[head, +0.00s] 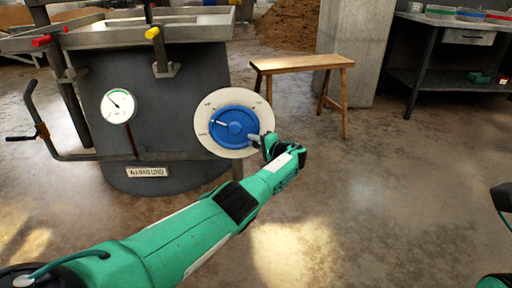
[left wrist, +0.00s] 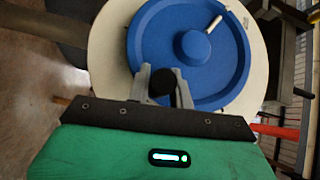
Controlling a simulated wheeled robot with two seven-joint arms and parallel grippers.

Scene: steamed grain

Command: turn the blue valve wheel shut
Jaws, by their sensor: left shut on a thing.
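The blue valve wheel (head: 232,124) is mounted on a round cream dial plate (head: 206,142) with small marks around its rim. A short pale pointer (head: 222,122) on the wheel points to the left in the head view. My left gripper (head: 256,139) is at the wheel's lower right rim, shut on the wheel. In the left wrist view the blue wheel (left wrist: 165,50) fills the top middle, with its round hub in the centre. The gripper's grey fingers (left wrist: 161,88) reach onto its near rim, with a dark round piece between them. The exact contact is partly hidden.
A grey drum (head: 180,95) with a pressure gauge (head: 118,106) and a warning label (head: 147,172) stands behind and left of the wheel. A wooden bench (head: 300,63) stands behind to the right. A shelf table (head: 455,75) is farther right.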

